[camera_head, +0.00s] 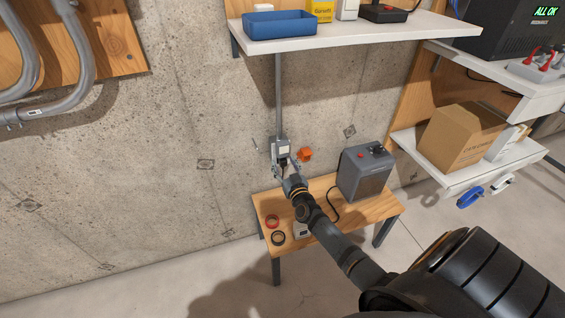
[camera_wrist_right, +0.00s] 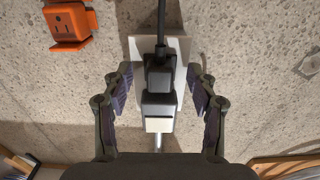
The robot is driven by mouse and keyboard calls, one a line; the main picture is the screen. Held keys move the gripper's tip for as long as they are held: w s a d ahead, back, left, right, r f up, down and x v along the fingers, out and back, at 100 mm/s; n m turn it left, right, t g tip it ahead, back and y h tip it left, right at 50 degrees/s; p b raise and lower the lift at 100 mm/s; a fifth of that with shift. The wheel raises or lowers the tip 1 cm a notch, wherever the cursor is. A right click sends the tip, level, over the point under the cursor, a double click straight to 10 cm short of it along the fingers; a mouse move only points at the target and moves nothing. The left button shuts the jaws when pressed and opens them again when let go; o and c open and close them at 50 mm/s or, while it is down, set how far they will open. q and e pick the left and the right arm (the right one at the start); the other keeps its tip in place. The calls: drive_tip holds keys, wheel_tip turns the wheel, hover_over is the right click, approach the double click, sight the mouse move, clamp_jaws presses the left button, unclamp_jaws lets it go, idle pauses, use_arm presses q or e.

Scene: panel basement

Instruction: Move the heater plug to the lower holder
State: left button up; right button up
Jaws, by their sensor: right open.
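The black heater plug (camera_wrist_right: 160,82) is at a pale plate (camera_wrist_right: 182,50) on the concrete wall, its cord running toward the top of the right wrist view. In the head view a grey wall box (camera_head: 282,148) is at the end of a vertical conduit. My right gripper (camera_head: 284,173) is open in front of it. In the right wrist view its fingers (camera_wrist_right: 159,98) stand on either side of the plug, with gaps visible. An orange socket-like piece (camera_wrist_right: 70,24) is on the wall beside the plate; I cannot tell if it is the lower holder. My left gripper is not in view.
The grey heater (camera_head: 364,173) stands on a wooden bench (camera_head: 384,208) with a black cord and two tape rings (camera_head: 275,231). A white shelf (camera_head: 350,32) with a blue bin (camera_head: 285,24) is above. A box shelf (camera_head: 455,178) is at right.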

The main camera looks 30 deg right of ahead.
drive_tip(key=shift+p, duration=0.3)
idle(0.5)
drive_tip(key=shift+c, duration=0.4)
clamp_jaws()
drive_tip(key=shift+s, duration=0.1)
drive_tip(key=shift+p+v, duration=1.55)
drive_tip(key=shift+v, duration=1.4)
drive_tip(key=shift+f, duration=0.1)
